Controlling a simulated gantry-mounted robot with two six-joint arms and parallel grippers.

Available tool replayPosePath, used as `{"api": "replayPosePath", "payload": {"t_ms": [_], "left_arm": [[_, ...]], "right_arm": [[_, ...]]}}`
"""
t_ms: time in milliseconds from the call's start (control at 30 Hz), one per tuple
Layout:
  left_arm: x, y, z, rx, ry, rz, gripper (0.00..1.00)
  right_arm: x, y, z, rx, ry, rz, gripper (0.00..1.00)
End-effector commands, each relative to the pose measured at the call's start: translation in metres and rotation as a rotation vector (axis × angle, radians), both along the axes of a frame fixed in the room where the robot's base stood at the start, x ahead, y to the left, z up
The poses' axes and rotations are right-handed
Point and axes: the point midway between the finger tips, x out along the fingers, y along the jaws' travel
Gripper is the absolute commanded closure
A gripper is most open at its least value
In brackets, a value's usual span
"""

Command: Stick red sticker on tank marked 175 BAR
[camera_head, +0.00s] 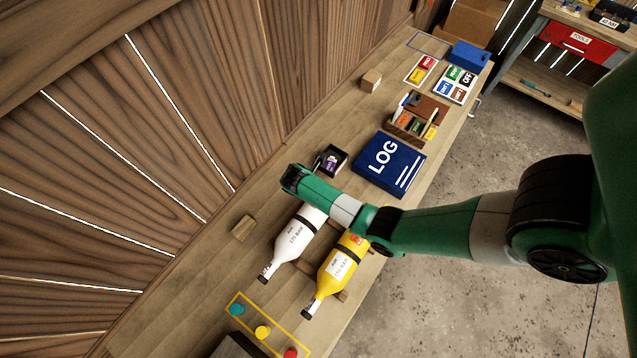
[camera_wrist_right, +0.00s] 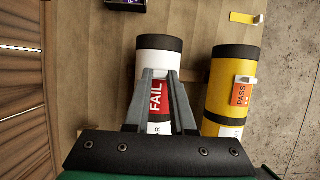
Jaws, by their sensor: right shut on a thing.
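The white tank (camera_head: 292,243) lies on the bench, and its label appears to read 175 BAR. The yellow tank (camera_head: 342,262) lies beside it, with an orange PASS sticker (camera_wrist_right: 241,95) on it. My right gripper (camera_wrist_right: 158,75) is over the white tank, its fingers shut on a red FAIL sticker (camera_wrist_right: 157,98). The sticker lies against or just above the tank's side; I cannot tell if it touches. In the head view my right arm covers the far end of the white tank and the fingertips are hidden. My left gripper is not in view.
A blue LOG binder (camera_head: 388,165) and a small black tray (camera_head: 331,160) lie beyond the tanks. A wooden block (camera_head: 243,228) sits left of them. Colored knobs (camera_head: 263,331) stand in a yellow outline at the front. The wooden wall is close on the left.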

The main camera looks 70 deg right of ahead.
Motion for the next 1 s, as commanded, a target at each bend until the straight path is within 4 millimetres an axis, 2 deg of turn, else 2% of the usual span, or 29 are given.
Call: {"api": "replayPosePath", "payload": {"t_ms": [33,100,400,600,1000], "left_arm": [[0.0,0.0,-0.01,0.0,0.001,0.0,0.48],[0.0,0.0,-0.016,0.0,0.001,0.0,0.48],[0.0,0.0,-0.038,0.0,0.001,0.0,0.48],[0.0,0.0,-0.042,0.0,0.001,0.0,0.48],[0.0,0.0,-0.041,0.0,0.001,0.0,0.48]], "right_arm": [[0.0,0.0,-0.011,0.0,0.001,0.0,1.0],[0.0,0.0,-0.02,0.001,0.002,-0.001,1.0],[0.0,0.0,-0.049,0.0,0.001,-0.001,1.0],[0.0,0.0,-0.056,0.0,0.0,0.0,1.0],[0.0,0.0,-0.055,0.0,0.0,-0.001,1.0]]}}
